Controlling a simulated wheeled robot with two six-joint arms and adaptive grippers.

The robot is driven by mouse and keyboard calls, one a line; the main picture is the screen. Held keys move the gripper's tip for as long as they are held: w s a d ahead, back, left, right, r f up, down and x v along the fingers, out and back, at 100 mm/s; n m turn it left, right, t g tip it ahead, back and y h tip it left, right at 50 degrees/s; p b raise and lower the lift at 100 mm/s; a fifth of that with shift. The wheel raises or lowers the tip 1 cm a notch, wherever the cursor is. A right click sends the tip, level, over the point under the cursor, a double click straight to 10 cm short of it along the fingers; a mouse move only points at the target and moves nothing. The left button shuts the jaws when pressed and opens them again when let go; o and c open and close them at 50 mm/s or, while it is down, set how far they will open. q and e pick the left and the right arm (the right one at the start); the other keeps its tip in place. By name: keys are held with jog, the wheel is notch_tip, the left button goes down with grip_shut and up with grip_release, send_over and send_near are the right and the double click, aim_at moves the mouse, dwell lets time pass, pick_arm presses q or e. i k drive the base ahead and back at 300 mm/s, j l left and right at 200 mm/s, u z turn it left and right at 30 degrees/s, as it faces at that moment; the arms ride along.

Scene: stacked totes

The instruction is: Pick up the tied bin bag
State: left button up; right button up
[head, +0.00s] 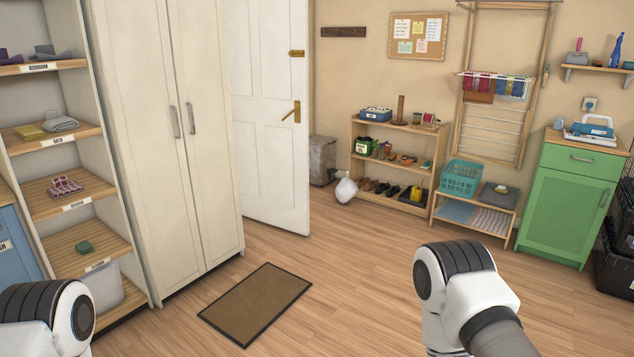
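A small white tied bag (346,188) with a knotted top sits on the floor at the back, just left of the low wooden shoe shelf. It stands in front of and to the right of a grey bin-like box (322,160), near the open edge of the white door. Both my arms show only as white and black links at the bottom of the head view, left and right of centre. Neither gripper is in the frame. The bag is far across the room from both arms.
The wood floor between me and the bag is mostly clear, with a brown doormat (256,304) at left of centre. A white wardrobe (165,130) and the white door (268,110) bound the left. A shoe shelf (352,150), teal basket (461,178) and green cabinet (562,205) line the right.

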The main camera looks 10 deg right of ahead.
aim_at(347, 189)
jog(key=i+l+z, duration=0.3)
jog(key=i, duration=1.1)
jog(key=i+l+z, duration=0.1)
jog(key=i+z, duration=0.2)
jog(key=i, duration=2.1)
jog(key=i+j, duration=0.1)
jog(key=i, duration=0.95)
jog(key=i+z, duration=0.1)
jog(key=i, duration=0.95)
jog(key=i+j+z, duration=0.1)
jog(key=i+z, duration=0.15)
jog(key=i, duration=0.15)
jog(key=i+j+z, duration=0.2)
jog(key=i, duration=0.2)
jog(key=i+j+z, duration=0.25)
jog(key=i, duration=0.15)
